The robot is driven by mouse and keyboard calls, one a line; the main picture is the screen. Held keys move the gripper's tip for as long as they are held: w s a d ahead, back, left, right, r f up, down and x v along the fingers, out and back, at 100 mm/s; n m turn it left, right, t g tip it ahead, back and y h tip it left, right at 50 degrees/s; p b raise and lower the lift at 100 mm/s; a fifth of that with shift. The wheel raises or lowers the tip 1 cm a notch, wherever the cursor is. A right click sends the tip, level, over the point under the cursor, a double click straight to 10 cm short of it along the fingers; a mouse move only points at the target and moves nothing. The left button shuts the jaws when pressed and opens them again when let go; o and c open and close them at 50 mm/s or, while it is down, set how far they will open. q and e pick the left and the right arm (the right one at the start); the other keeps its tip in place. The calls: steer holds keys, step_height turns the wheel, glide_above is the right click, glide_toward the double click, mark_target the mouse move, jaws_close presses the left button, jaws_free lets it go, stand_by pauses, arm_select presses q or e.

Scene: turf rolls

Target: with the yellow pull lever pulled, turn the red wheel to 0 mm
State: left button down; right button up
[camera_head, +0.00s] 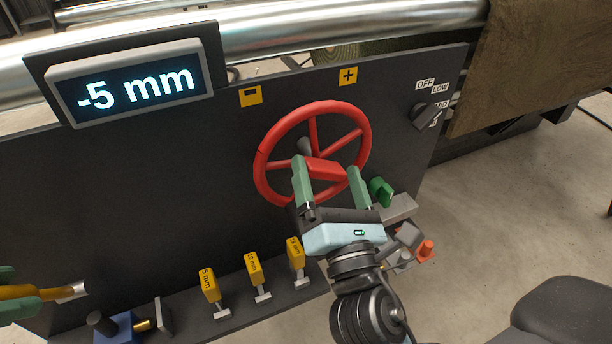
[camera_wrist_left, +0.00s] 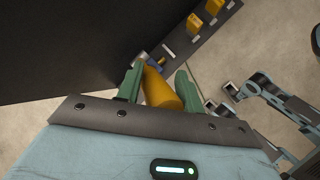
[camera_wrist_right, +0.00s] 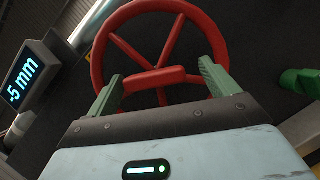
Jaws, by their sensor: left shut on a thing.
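The red wheel (camera_head: 262,150) is mounted upright on the dark panel, and it also shows in the right wrist view (camera_wrist_right: 98,60). The display (camera_head: 137,84) reads -5 mm. My right gripper (camera_head: 328,172) is open in front of the wheel, one finger on each side of its red central bar (camera_wrist_right: 155,80); the right wrist view shows a gap at the right finger. My left gripper (camera_head: 10,290) is at the left picture edge, shut on the yellow pull lever (camera_head: 35,292). The left wrist view shows the lever (camera_wrist_left: 161,92) between its green fingers.
Minus (camera_head: 250,96) and plus (camera_head: 348,76) labels sit above the wheel. Several yellow tagged blocks (camera_head: 210,286) stand on the ledge below. A rotary switch (camera_head: 428,114) and a green knob (camera_head: 381,191) are to the right. A blue block (camera_head: 122,328) is at lower left.

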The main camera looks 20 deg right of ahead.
mark_target(331, 172)
steer(key=shift+a, duration=0.15)
steer(key=shift+r, duration=0.45)
step_height(331, 172, up, 9)
steer(key=shift+r, duration=0.1)
stand_by(0.3)
